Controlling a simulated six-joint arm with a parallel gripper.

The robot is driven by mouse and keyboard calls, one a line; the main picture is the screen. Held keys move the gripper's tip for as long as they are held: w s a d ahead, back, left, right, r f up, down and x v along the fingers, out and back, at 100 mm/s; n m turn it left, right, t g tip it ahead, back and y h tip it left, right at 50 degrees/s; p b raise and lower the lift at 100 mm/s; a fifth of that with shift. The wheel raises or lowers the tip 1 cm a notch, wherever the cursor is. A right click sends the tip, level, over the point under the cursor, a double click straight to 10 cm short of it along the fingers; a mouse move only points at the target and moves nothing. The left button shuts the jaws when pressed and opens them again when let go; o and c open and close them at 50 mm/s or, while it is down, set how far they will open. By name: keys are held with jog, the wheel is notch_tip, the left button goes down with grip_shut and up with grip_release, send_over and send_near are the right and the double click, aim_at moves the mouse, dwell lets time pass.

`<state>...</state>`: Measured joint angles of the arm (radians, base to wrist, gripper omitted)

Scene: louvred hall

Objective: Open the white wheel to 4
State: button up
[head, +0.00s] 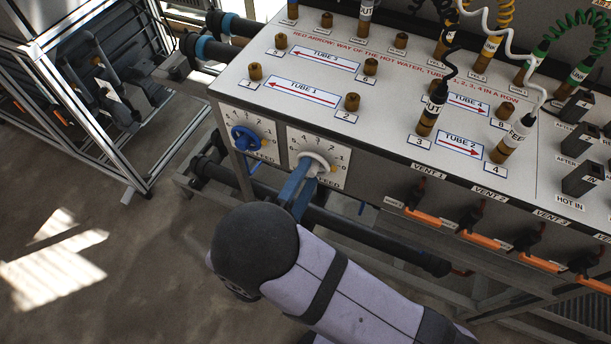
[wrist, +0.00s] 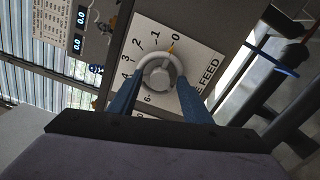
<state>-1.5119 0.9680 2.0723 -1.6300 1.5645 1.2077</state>
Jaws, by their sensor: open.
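The white wheel (head: 316,160) sits on a white dial plate (head: 340,150) on the front panel of the bench. In the wrist view the wheel (wrist: 158,58) is a ring with a grey hub, and its yellow pointer is at the 0 mark. The dial plate (wrist: 205,62) carries numbers and the word FEED. My gripper (head: 300,182) is at the wheel with its blue fingers open. In the wrist view my gripper (wrist: 158,88) has one finger at each side of the wheel; I cannot tell whether they touch it.
A blue wheel (head: 243,138) on its own dial is close on the left. Orange vent levers (head: 423,216) line the front at right. A dark pipe (head: 375,236) runs below the panel. Brown ports and coiled hoses (head: 588,50) stand on top.

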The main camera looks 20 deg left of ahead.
jog(key=c, duration=1)
jog(key=shift+c, duration=0.2)
jog(key=shift+n, duration=0.5)
jog(key=n+p, duration=0.1)
jog(key=n, duration=0.2)
jog(key=shift+n, duration=0.3)
jog(key=n+p, duration=0.6)
jog(key=n, duration=1.3)
